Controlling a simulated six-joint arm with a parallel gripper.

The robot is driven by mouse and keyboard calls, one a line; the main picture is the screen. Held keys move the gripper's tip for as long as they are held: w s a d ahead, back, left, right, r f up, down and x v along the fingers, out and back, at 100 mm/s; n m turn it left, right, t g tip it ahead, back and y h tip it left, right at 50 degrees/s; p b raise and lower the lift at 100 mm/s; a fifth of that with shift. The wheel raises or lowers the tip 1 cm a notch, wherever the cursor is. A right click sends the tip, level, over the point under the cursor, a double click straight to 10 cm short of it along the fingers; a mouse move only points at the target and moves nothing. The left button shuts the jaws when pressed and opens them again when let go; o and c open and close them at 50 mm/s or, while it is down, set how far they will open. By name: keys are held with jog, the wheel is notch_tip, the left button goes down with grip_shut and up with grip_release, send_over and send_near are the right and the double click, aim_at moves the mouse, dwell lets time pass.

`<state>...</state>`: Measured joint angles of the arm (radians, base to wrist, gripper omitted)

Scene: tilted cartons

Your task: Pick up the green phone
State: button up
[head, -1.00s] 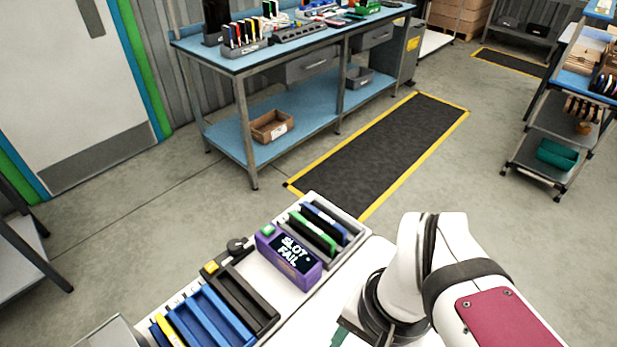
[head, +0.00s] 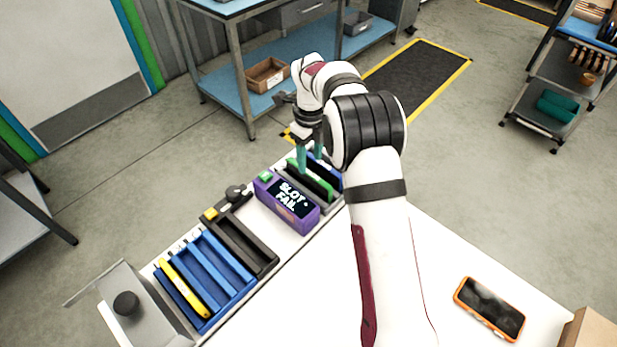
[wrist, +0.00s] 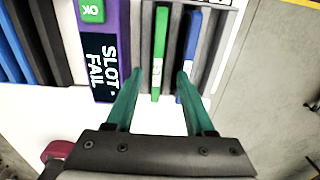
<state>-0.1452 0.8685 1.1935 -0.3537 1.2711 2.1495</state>
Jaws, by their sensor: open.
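The green phone (wrist: 160,50) stands on edge in a grey slotted holder, with a dark slot wall on each side. It also shows in the head view (head: 319,184), partly hidden by my gripper. A blue phone (wrist: 191,45) stands in the slot to its right in the wrist view. My gripper (wrist: 160,74) is open and empty, with teal fingers pointing down over the holder. In the wrist view the fingers appear on either side of the green phone, the right one overlapping the blue phone. In the head view the gripper (head: 310,155) is above the holder; contact cannot be told.
A purple box (head: 287,203) reading "SLOT FAIL" stands beside the holder. Black (head: 240,245) and blue (head: 218,270) slotted racks follow to the left, with a yellow phone (head: 184,287). An orange-cased phone (head: 490,308) lies on the white table. A grey tray (head: 140,325) stands front left.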

aim_at(309, 172)
notch_tip(309, 172, down, 6)
jog(key=shift+a+r, duration=0.15)
grip_shut()
